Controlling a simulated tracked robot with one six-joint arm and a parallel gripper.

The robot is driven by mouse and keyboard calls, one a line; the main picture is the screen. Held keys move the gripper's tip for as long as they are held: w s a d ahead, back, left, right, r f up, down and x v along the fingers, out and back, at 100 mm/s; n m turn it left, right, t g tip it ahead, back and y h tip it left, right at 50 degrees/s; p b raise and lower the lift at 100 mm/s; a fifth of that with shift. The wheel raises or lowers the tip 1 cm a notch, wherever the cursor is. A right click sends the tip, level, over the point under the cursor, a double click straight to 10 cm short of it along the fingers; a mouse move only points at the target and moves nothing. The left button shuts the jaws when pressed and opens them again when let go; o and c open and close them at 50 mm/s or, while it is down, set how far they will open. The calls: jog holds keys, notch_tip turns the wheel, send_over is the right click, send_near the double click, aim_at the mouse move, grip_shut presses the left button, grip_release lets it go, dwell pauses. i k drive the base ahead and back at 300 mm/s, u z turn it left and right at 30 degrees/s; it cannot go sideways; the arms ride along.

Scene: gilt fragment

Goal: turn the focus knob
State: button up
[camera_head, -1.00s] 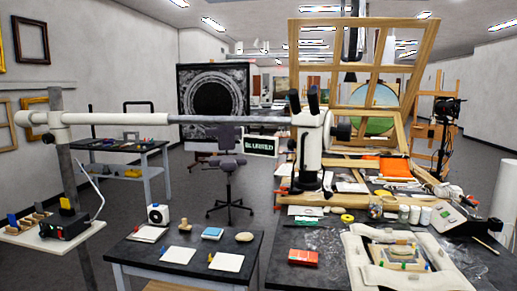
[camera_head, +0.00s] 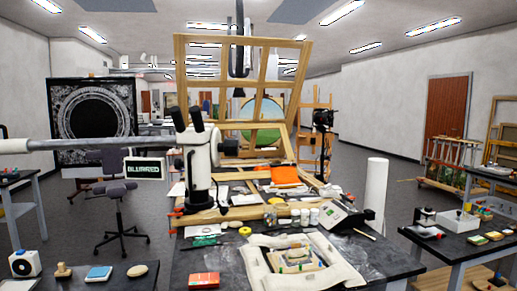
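A white microscope (camera_head: 198,165) with two dark eyepieces stands upright at the left end of the wooden structure, held on a long horizontal boom from the left. A small sign (camera_head: 145,168) left of the microscope reads "BLURRED" in light letters on a dark face. My gripper is not in view.
A dark table (camera_head: 225,262) in front bears a red box (camera_head: 204,280), a padded frame (camera_head: 301,262) and jars. An office chair (camera_head: 119,205) stands left of it. A white roll (camera_head: 376,188) stands right. Open floor lies between this table and the right-hand table (camera_head: 456,245).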

aim_at(230, 147)
jog(key=z, duration=1.4)
jog(key=i, duration=2.5)
jog(key=u, duration=1.15)
